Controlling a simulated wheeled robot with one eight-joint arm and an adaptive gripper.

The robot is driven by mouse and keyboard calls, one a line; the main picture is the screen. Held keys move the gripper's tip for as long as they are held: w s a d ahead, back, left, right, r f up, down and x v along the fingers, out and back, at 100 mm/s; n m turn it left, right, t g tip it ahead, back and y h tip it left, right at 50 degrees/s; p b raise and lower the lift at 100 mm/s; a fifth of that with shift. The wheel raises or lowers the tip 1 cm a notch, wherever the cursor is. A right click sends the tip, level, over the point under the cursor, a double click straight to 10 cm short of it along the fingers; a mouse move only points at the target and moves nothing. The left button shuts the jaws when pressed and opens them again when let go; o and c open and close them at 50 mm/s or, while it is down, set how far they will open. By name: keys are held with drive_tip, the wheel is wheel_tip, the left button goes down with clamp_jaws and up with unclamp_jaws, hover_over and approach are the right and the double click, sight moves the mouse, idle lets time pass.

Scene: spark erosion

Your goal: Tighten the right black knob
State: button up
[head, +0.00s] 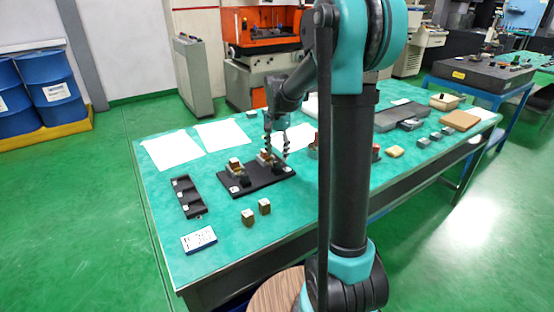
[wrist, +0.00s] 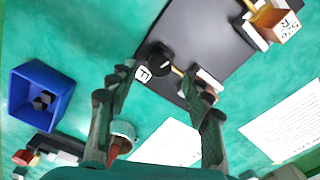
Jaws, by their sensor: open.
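A black plate (head: 262,183) lies on the green table and carries two small fixtures with brass-coloured blocks. My gripper (head: 276,151) points down over the right fixture. In the wrist view the right black knob (wrist: 158,60) shows at the plate's edge, between and just beyond the tips of my open gripper (wrist: 163,78). A white tag with a dark mark (wrist: 142,74) sits beside the knob. Whether the fingers touch the knob I cannot tell. The left black knob (head: 245,181) is on the plate's left fixture, apart from my gripper.
Two loose brass-coloured blocks (head: 248,217) stand in front of the plate. A black compartment tray (head: 188,197) lies to its left, and white papers (head: 172,150) lie behind. The wrist view shows a blue bin (wrist: 62,93) at left.

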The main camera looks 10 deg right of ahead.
sight(277, 161)
wheel_tip(277, 161, up, 8)
drive_tip(key=shift+r, duration=0.2)
idle(0.3)
